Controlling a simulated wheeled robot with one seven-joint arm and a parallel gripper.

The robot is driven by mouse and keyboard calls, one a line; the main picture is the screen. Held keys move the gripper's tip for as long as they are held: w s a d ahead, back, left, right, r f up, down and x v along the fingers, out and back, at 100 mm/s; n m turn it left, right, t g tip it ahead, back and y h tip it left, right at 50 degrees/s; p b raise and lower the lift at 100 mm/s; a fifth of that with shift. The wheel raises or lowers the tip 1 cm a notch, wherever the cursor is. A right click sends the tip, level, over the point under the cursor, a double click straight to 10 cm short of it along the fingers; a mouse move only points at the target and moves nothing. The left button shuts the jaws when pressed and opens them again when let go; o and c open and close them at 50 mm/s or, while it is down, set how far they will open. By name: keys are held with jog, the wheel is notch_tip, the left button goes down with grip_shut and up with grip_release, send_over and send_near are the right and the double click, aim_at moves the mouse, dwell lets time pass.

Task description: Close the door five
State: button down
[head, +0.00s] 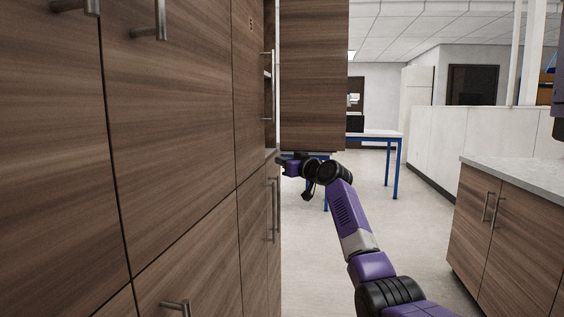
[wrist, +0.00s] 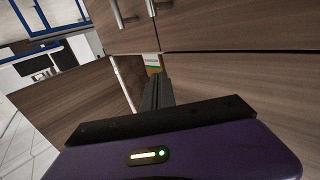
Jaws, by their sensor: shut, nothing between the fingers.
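An open wood-grain door (head: 313,80) stands out from the cabinet wall, its lower edge just above my gripper in the head view. A small mark that looks like a 5 is on the cabinet front beside the opening. My gripper (head: 286,165) is at the cabinet opening near that door's lower edge. In the wrist view my gripper (wrist: 157,82) is shut, with its fingers pointing into the gap between the open panel (wrist: 75,105) on the left and the cabinet front on the right. I cannot tell whether the fingers touch the panel.
The cabinet wall (head: 180,120) with bar handles fills the left. A low cabinet with a pale countertop (head: 530,174) stands at the right. A table with blue legs (head: 385,137) is behind the door. The floor between the cabinets is clear.

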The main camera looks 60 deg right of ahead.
jog(key=s+d, duration=0.3)
jog(key=s, duration=0.5)
jog(key=shift+s+d, duration=0.25)
jog(key=shift+d, duration=0.1)
